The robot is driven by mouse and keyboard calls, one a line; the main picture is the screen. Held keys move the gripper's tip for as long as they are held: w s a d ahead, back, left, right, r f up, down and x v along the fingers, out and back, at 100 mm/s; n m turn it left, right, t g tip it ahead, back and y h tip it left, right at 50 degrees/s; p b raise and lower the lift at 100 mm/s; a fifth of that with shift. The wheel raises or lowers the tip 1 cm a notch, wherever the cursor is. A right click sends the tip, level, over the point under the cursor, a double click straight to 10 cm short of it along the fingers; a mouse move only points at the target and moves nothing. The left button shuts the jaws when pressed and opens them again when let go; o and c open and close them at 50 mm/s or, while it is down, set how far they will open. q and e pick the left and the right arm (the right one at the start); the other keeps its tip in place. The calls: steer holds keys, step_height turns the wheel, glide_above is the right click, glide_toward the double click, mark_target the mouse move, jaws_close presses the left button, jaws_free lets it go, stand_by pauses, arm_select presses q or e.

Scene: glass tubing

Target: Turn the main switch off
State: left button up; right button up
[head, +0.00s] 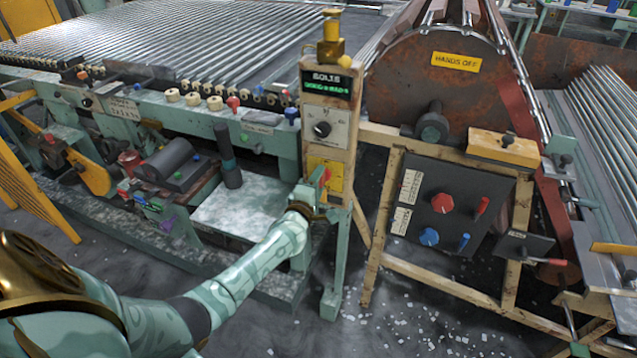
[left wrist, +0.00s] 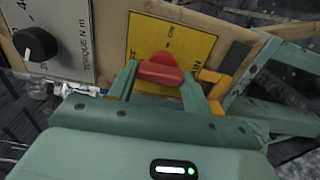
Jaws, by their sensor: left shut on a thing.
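The main switch is a red rotary handle (left wrist: 162,57) on a yellow plate (left wrist: 200,48), shown in the left wrist view with "ON" lettered above the handle. In the head view the yellow plate (head: 337,182) sits low on the wooden control post, with a bit of the red handle (head: 325,176) beside my gripper. My left gripper (left wrist: 158,84) is shut on the red handle, one finger at each end of its bar. The bar lies nearly crosswise in the wrist view. Lettering on the plate is partly hidden by the gripper. My right gripper is not in view.
Above the plate is a panel with a black torque knob (head: 322,129) and a green display (head: 328,84). Right of the post are a dark panel (head: 450,205) with red and blue knobs and a rusty drum (head: 430,95). A green bench (head: 245,205) stands left.

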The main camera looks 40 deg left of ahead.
arm_select(q)
steer(key=shift+f, duration=0.1)
steer(key=o, duration=1)
steer(key=shift+s, duration=0.1)
steer(key=p+v, duration=0.4)
steer(key=v, duration=1.2)
steer(key=shift+d+p, duration=0.15)
steer(key=shift+p, duration=0.25)
